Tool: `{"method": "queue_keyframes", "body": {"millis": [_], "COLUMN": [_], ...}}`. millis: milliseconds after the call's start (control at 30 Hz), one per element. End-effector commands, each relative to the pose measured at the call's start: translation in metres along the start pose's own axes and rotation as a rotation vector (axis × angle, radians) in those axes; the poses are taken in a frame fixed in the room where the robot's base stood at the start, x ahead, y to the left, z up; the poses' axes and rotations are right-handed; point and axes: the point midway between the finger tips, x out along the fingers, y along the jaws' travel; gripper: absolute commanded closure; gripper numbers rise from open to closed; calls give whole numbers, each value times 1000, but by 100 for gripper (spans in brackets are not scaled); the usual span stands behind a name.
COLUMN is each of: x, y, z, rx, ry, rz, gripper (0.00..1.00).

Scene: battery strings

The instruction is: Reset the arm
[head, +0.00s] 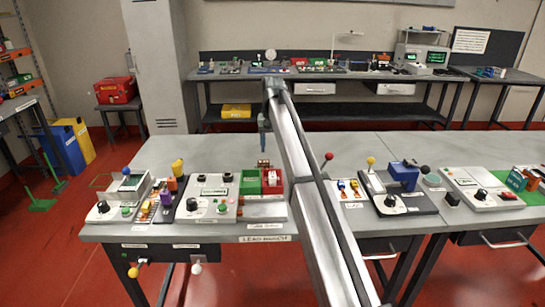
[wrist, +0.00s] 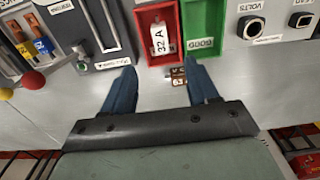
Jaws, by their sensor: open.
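My gripper (wrist: 162,82) is open, with its two blue fingers spread apart. In the head view my gripper (head: 262,143) hangs above the bench, near the back of the two bins, partly hidden by my arm. A small brown and brass block (wrist: 177,77) shows between the fingers in the wrist view, nearer the right finger; whether it touches that finger cannot be told. It also shows in the head view (head: 263,163), behind the bins. The red bin (wrist: 140,42) holds a white piece marked "32 A" (wrist: 158,38). The green bin (wrist: 218,30) is marked "GOOD".
A control box with knobs (head: 211,205) stands left of the bins on the lead bench (head: 160,232). A slotted fixture (wrist: 103,22) lies beside the red bin in the wrist view. A blue device (head: 404,174) and a red-knobbed lever (head: 328,157) stand to the right.

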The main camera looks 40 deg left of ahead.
Motion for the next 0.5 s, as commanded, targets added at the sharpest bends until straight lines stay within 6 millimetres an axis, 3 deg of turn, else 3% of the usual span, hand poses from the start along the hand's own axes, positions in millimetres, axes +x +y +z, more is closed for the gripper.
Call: {"method": "queue_keyframes", "body": {"millis": [200,500], "x": [-18,-20], "y": [0,0], "z": [0,0], "rx": [0,0], "ry": [1,0], "rz": [0,0], "gripper": [41,41]}}
